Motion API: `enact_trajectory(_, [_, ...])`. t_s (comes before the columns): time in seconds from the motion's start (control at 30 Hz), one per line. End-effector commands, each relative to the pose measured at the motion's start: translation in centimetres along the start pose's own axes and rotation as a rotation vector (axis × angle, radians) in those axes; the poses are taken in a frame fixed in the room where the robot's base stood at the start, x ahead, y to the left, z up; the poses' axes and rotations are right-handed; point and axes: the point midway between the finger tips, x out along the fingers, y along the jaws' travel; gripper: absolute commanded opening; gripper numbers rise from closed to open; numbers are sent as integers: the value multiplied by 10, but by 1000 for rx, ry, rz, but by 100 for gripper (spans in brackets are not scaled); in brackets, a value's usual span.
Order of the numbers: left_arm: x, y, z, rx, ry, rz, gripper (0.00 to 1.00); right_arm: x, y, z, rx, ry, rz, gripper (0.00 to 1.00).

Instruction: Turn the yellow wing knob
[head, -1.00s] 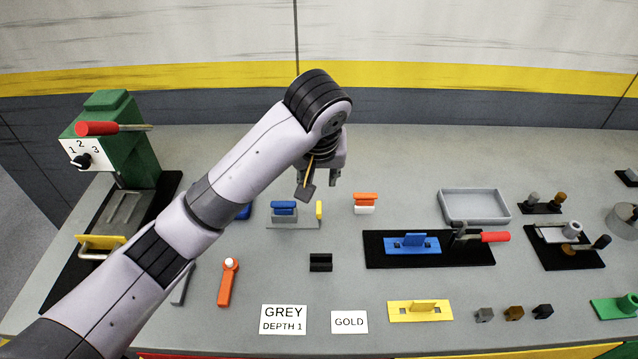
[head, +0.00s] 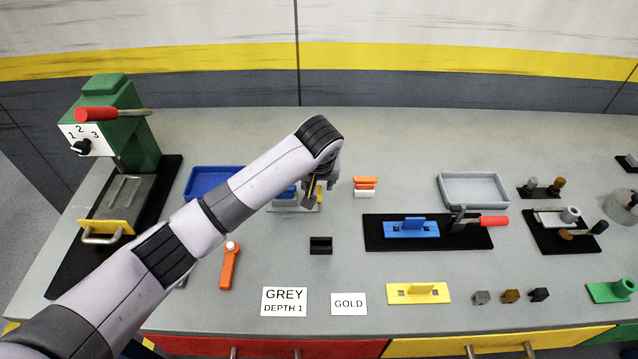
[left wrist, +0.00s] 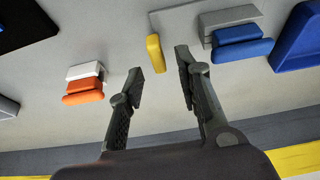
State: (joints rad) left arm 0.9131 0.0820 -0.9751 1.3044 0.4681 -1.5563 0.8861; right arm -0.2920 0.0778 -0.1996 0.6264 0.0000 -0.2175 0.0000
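The yellow wing knob (left wrist: 155,53) is a small upright yellow tab on the end of a grey plate (left wrist: 165,18), beside the blue and grey blocks. My left gripper (left wrist: 160,63) is open and empty in the left wrist view. Its two fingertips point toward the knob, with the knob in the gap at or just past the tips. I cannot tell whether either finger touches it. In the head view my left gripper (head: 318,187) is over the plate and hides most of the knob. My right gripper is not in view.
An orange and white block (head: 365,187) stands just right of my gripper, with a blue tray (head: 213,183) to the left. A black fixture (head: 372,238) with a blue plate and red-handled clamp lies further right.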

Motion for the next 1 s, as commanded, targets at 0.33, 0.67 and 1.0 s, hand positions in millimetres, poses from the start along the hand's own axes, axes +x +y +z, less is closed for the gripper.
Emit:
enact_trajectory(0.33, [21,0,0,1,0,0,32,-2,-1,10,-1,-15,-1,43])
enact_trajectory(0.67, [20,0,0,1,1,1,21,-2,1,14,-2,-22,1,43])
enact_trajectory(1.0, [20,0,0,1,1,0,0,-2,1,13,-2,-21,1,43])
